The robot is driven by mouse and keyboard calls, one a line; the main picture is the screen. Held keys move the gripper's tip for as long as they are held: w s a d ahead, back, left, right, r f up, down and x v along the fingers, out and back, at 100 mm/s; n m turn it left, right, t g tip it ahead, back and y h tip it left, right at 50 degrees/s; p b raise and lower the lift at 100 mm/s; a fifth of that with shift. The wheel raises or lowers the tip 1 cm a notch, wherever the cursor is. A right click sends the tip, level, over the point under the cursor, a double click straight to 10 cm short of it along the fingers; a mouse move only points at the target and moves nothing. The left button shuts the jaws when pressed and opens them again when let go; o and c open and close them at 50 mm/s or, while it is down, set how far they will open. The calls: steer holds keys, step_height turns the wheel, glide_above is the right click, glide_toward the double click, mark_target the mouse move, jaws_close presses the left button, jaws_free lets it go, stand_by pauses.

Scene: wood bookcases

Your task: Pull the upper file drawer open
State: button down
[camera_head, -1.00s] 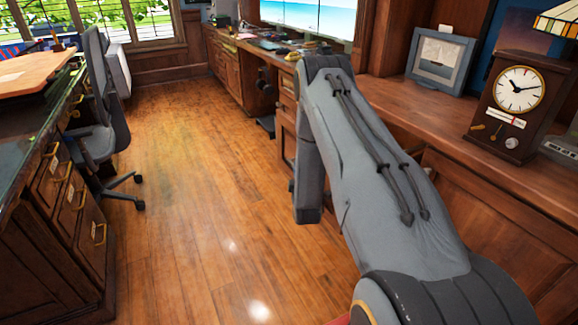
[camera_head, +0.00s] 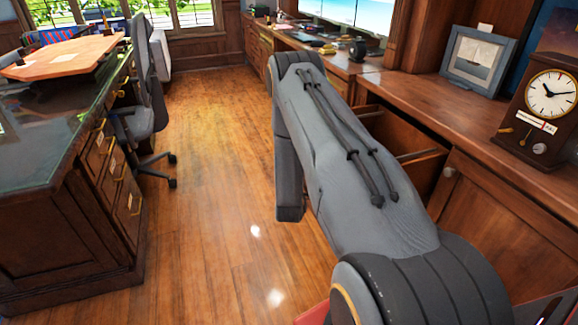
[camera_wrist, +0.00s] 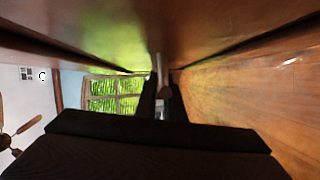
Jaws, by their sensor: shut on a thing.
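The upper file drawer (camera_head: 398,133) stands pulled out from under the long wooden counter, its open inside showing behind my arm in the head view. Its front is hidden there by my arm. In the wrist view, a brown polished drawer front (camera_wrist: 215,25) fills the top of the picture. A small metal handle (camera_wrist: 162,72) sticks out from it between the dark fingers of my gripper (camera_wrist: 162,100). My gripper is shut on this handle. In the head view my gripper is hidden behind my arm.
The wooden counter (camera_head: 425,95) runs along the right, with a picture frame (camera_head: 474,62) and a clock (camera_head: 543,105) on it. A cabinet door (camera_head: 490,215) is below. A desk (camera_head: 60,220) and office chair (camera_head: 148,110) stand at left. The floor (camera_head: 210,220) between is clear.

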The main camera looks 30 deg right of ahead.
steer(key=shift+w+a, duration=0.1)
steer(key=c, duration=1.9)
jaws_free()
steer(key=shift+o, duration=0.2)
steer(key=v, duration=0.7)
steer(key=shift+s+a, duration=0.2)
steer(key=shift+s, duration=0.2)
steer(key=shift+r, duration=0.1)
